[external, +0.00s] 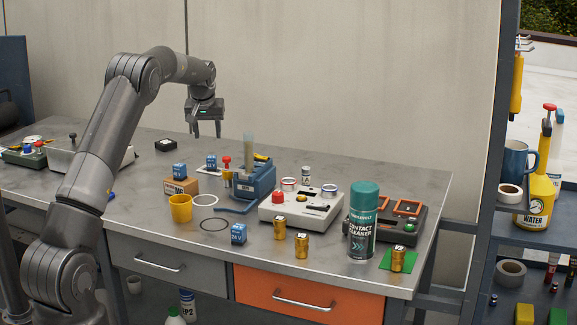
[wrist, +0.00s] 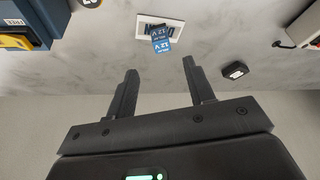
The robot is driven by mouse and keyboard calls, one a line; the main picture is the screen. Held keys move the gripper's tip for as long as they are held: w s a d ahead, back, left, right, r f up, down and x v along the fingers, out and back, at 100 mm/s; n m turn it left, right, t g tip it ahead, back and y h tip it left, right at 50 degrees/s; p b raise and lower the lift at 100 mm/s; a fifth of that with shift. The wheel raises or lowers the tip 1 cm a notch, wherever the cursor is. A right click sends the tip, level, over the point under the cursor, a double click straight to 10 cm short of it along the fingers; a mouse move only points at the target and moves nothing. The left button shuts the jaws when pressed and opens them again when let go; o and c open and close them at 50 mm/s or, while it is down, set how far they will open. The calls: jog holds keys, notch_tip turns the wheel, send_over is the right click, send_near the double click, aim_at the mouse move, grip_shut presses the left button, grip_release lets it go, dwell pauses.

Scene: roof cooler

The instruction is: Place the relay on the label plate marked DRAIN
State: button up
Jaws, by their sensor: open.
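Blue relays with white lettering show in the external view. One relay (external: 211,162) stands on a white plate (external: 202,170) at the back. A second relay (external: 180,170) is on a cardboard box (external: 181,186), and a third relay (external: 239,233) stands at the table's front. My gripper (external: 206,134) is open and empty, above the table near the back relay. In the wrist view, a relay marked 12 V (wrist: 162,41) is on a white plate (wrist: 145,19), beyond my open fingertips (wrist: 159,66). I cannot read the word DRAIN on any plate.
A blue vise-like fixture (external: 258,184) stands right of the back relay. A yellow cup (external: 181,208), a white control box (external: 300,208) and a contact cleaner can (external: 363,222) are nearer the front. A small black block (external: 165,145) lies at the back left, with bare table around it.

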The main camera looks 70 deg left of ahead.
jog(key=shift+d, duration=0.1)
jog(key=w+d+r+m+t, duration=0.1)
jog(key=w+d+r, duration=0.1)
jog(key=d+r, duration=0.45)
jog(key=w+d+r+m, duration=0.2)
jog(key=d+r, duration=0.1)
jog(key=d, duration=0.6)
jog(key=s+d+r+m+t+h, duration=0.1)
jog(key=d+r+m, duration=0.15)
jog(key=d, duration=0.85)
jog(key=s+d+r+m+t+h, duration=0.15)
jog(key=d+r, duration=0.25)
jog(key=d, duration=0.7)
jog(key=s+d+f+m, duration=0.2)
jog(key=s+d+m, duration=0.1)
jog(key=s+d, duration=0.8)
jog(key=s+d+f+m+h, duration=0.1)
jog(key=s+d+f+m, duration=0.2)
jog(key=s+d, duration=0.9)
jog(key=d, duration=0.3)
jog(key=shift+f+m, duration=0.25)
jog(key=shift+m, duration=0.05)
jog(key=shift+t+h, duration=0.25)
dwell(1.0)
